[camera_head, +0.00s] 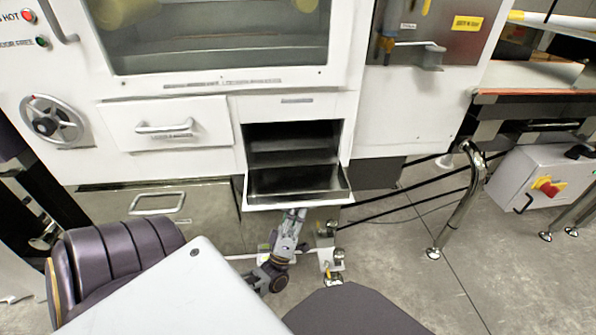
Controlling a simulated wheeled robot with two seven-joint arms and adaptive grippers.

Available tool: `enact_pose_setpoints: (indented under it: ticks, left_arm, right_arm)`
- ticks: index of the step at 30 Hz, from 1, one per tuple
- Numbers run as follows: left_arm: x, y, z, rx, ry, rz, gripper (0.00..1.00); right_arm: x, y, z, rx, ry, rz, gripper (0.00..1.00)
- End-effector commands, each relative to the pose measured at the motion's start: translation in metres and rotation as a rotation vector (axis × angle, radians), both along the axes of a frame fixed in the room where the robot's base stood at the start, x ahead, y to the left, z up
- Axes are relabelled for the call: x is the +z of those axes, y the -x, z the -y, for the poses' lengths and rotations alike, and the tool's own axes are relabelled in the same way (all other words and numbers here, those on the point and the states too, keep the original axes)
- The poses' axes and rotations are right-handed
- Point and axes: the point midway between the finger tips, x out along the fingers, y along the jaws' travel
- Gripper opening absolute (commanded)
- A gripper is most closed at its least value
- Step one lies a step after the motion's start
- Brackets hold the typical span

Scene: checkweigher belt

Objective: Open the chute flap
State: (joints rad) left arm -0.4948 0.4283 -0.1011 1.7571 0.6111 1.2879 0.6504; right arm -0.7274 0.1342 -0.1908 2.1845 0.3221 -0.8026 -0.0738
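The chute flap (298,181) is on the front of the white cabinet, in the middle of the head view. It is swung down and outward, tilted like a tray below a dark chute opening (292,139). The opening looks empty. My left gripper (292,217) is below the flap, pointing up at its underside near the front edge. The flap hides the fingertips, so I cannot tell whether they touch it or how far apart they are. My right gripper is not in view.
A drawer with a bar handle (165,128) is left of the chute, and a handwheel (54,122) is farther left. A steel drawer (158,203) sits lower left. A bent metal post (462,200) stands at the right. The floor (400,270) at lower right is mostly clear.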

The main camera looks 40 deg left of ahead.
Motion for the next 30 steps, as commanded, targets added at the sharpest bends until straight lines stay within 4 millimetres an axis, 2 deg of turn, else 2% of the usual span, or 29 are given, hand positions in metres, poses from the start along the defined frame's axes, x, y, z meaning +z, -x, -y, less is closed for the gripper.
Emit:
enact_pose_setpoints:
  ticks: [14,20,30]
  left_arm:
    - [-0.007,0.006,0.003,-0.004,0.0,0.0,0.34]
    - [-0.023,0.019,0.006,-0.004,0.001,-0.002,0.34]
    - [-0.062,0.049,0.012,-0.003,0.001,-0.003,0.34]
  right_arm:
    - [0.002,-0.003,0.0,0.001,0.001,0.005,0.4]
    - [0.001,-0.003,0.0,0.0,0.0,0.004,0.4]
    - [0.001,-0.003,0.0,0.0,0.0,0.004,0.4]
